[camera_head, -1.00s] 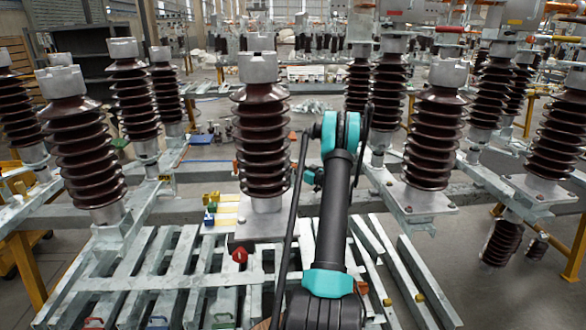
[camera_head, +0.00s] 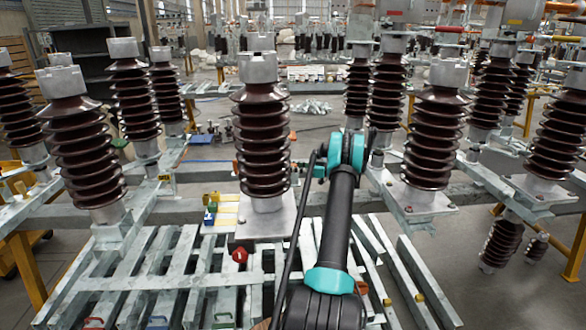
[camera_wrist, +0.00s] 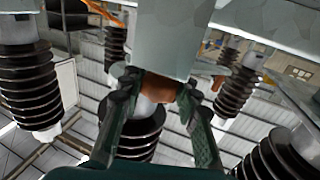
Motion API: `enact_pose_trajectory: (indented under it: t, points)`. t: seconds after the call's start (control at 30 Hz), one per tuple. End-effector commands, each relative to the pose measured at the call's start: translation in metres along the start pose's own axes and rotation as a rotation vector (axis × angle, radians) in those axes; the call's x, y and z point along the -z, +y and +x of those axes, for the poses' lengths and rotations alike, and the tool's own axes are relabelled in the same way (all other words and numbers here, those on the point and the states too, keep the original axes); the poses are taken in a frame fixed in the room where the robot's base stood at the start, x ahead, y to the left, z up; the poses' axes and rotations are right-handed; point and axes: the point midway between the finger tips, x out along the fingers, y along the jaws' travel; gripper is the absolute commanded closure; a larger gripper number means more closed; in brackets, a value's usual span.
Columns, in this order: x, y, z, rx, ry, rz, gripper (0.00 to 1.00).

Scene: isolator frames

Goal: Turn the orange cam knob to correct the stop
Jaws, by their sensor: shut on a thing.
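The orange cam knob (camera_wrist: 158,86) shows in the wrist view, right below a grey metal block (camera_wrist: 172,35). My gripper (camera_wrist: 161,92) reaches up to it with one dark green finger on each side. The fingers are shut on the knob and hide parts of its sides. The gripper and the knob cannot be made out there. I cannot tell the knob's angle against the stop.
The central ribbed insulator (camera_head: 262,140) stands close to my arm. Other insulators stand at left (camera_head: 82,150) and right (camera_head: 437,140) on steel beams. Loose steel bars (camera_head: 150,280) lie in front, with a red knob (camera_head: 239,256) among them.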

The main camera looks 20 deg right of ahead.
Motion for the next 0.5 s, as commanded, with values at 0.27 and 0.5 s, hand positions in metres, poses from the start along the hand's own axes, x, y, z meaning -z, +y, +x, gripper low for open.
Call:
enact_pose_trajectory:
  t: [0.27, 0.5]
  points:
    - [-0.0004, 0.0, -0.0007, 0.003, -0.001, 0.0, 0.98]
    - [-0.0003, 0.0001, -0.0005, 0.002, -0.001, 0.0, 0.52]
